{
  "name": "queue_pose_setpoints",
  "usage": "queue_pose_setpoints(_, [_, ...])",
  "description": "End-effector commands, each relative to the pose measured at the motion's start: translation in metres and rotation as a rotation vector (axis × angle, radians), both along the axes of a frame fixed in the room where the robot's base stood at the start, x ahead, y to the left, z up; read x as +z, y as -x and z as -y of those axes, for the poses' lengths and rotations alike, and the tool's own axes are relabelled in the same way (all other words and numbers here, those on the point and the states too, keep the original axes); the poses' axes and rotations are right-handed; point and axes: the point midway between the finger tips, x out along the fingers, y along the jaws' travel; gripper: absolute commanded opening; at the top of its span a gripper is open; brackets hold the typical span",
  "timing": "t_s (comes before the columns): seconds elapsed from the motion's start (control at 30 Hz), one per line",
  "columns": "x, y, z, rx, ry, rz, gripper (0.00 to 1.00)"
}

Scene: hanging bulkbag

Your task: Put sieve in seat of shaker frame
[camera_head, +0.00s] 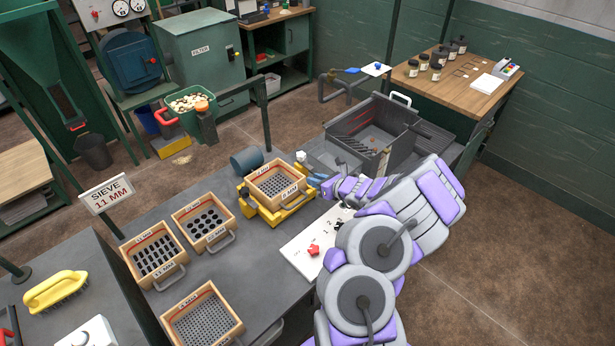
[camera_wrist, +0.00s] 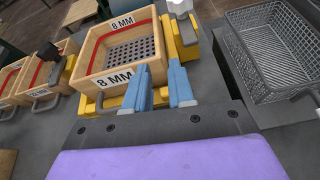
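A wooden sieve (camera_head: 279,184) with a round-holed grid sits on the yellow shaker frame (camera_head: 252,206). In the wrist view this sieve (camera_wrist: 122,48) carries 8 MM labels and looks roughly level; whether it is fully down in the seat I cannot tell. Its grey handle (camera_head: 300,199) faces the front right. Yellow parts of the frame (camera_wrist: 184,38) show beside it. My gripper (camera_head: 317,180) is at the sieve's right side. Its blue fingers (camera_wrist: 161,88) are apart, with nothing seen between them. A hanging sign (camera_head: 107,194) reads SIEVE 11 MM.
Other wooden sieves stand left on the grey bench: one slotted (camera_head: 130,262), one with large round holes (camera_head: 181,216), one with small holes (camera_head: 170,324). A white sheet (camera_head: 297,254) with a red piece lies near my arm. A grey bin with a mesh basket (camera_head: 372,130) stands behind right.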

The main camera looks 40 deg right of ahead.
Motion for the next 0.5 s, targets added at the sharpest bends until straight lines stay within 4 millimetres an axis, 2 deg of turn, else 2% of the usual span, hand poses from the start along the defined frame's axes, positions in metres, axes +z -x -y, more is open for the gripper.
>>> queue_pose_setpoints(0.2, [0.011,0.017,0.003,-0.001,0.005,0.003,0.23])
queue_pose_setpoints(0.37, [0.014,0.018,0.003,0.008,0.007,0.009,0.23])
queue_pose_setpoints(0.47, [0.031,0.007,-0.013,0.065,0.035,0.037,0.23])
queue_pose_setpoints(0.5, [0.045,0.000,-0.027,0.111,0.058,0.059,0.23])
